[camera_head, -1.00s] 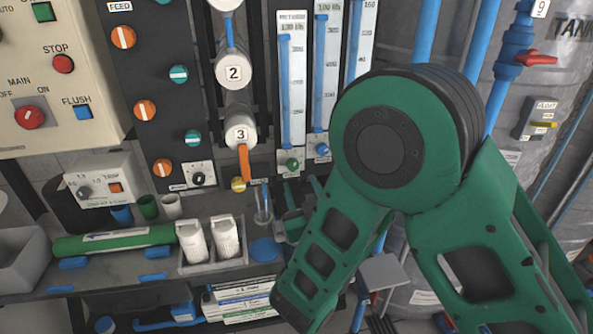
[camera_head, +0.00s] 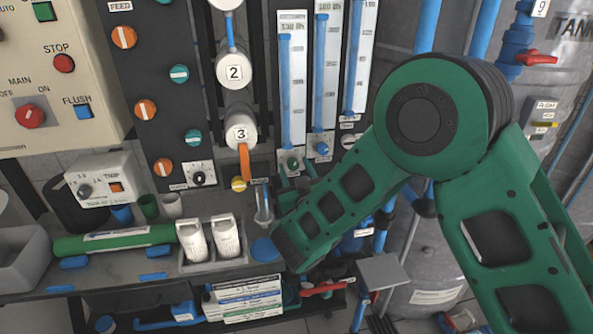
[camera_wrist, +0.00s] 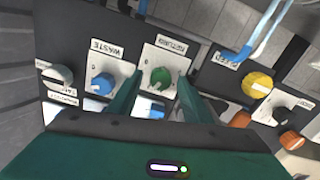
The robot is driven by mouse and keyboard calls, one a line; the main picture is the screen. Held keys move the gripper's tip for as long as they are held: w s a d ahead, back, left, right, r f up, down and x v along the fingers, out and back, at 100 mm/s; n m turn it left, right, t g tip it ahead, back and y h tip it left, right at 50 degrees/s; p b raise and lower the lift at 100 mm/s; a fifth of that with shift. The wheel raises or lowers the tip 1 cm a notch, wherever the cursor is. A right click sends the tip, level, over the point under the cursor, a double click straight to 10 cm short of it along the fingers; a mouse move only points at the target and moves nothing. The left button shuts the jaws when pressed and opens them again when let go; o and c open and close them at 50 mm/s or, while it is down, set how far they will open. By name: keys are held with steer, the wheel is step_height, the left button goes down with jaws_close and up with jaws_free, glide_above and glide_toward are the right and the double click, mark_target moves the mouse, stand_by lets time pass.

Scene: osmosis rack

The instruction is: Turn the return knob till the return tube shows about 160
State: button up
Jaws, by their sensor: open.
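The green return knob (camera_wrist: 160,78) sits on a white plate marked RETURN in the wrist view. It also shows in the head view (camera_head: 293,163), below the leftmost tube. My gripper (camera_wrist: 157,90) is open, with one finger on each side of the knob in the picture; I cannot tell whether they touch it. In the head view my gripper (camera_head: 297,178) is just below the knob, its body partly behind my arm. The return tube (camera_head: 292,85) is upright with a blue column reaching near its top; its scale is too small to read surely.
The blue waste knob (camera_wrist: 102,85) is close beside the return knob. A yellow knob (camera_wrist: 257,84) is on the other side. Blue pipes run nearby. A shelf holding two white cartridges (camera_head: 226,238) and a green cylinder (camera_head: 115,240) lies below the panel.

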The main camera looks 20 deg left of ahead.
steer(key=c, duration=1.1)
steer(key=shift+o, duration=0.2)
steer(key=n, duration=0.8)
steer(key=shift+f+n, duration=0.1)
steer(key=shift+n, duration=0.2)
